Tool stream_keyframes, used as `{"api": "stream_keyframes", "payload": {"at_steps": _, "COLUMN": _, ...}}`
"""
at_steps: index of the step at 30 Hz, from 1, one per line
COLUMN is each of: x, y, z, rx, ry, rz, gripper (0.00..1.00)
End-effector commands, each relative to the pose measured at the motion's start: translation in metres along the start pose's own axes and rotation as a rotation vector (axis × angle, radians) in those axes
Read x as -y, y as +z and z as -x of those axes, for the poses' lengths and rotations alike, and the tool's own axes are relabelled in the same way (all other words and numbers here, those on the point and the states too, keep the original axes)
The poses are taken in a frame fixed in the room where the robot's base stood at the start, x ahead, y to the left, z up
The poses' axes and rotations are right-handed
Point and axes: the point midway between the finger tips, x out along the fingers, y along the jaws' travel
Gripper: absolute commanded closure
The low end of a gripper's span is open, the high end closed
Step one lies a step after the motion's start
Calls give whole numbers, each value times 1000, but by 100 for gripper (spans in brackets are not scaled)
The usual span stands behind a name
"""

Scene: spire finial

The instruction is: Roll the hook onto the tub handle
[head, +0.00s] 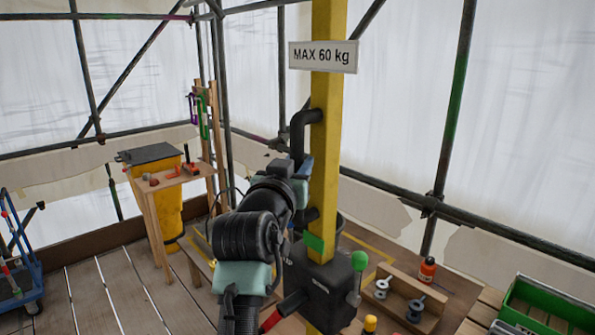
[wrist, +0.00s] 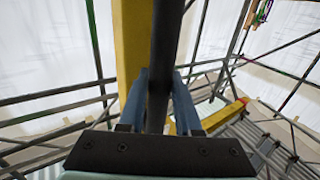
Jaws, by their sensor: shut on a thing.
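My gripper (head: 303,168) is beside the yellow post, at the black bent bar (head: 298,130) fixed to the post's side. In the wrist view its two blue fingers (wrist: 160,98) are shut on this dark upright bar (wrist: 165,50), one on each side. My arm hides part of the bar in the head view. A dark rounded thing (head: 346,228), perhaps a tub, shows partly behind the post. I cannot make out its handle or a hook in either view.
The yellow post (head: 327,170) carries a "MAX 60 kg" sign (head: 323,56) and a black box (head: 325,290) with a green-knobbed lever (head: 358,272). Scaffold tubes surround the deck.

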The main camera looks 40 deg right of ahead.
Motion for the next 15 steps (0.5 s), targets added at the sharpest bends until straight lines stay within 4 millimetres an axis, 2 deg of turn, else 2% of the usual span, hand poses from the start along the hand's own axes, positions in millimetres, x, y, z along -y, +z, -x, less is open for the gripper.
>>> {"api": "stream_keyframes", "payload": {"at_steps": 8, "x": 2, "y": 0, "z": 1, "rx": 2, "ry": -5, "rz": 0, "gripper": 100}}
{"api": "stream_keyframes", "payload": {"at_steps": 9, "x": 2, "y": 0, "z": 0, "rx": 2, "ry": -5, "rz": 0, "gripper": 66}}
{"api": "stream_keyframes", "payload": {"at_steps": 13, "x": 2, "y": 1, "z": 0, "rx": 2, "ry": -4, "rz": 0, "gripper": 43}}
{"api": "stream_keyframes", "payload": {"at_steps": 14, "x": 2, "y": 1, "z": 0, "rx": 2, "ry": -4, "rz": 0, "gripper": 38}}
{"api": "stream_keyframes", "payload": {"at_steps": 15, "x": 2, "y": 1, "z": 0, "rx": 2, "ry": -4, "rz": 0, "gripper": 38}}
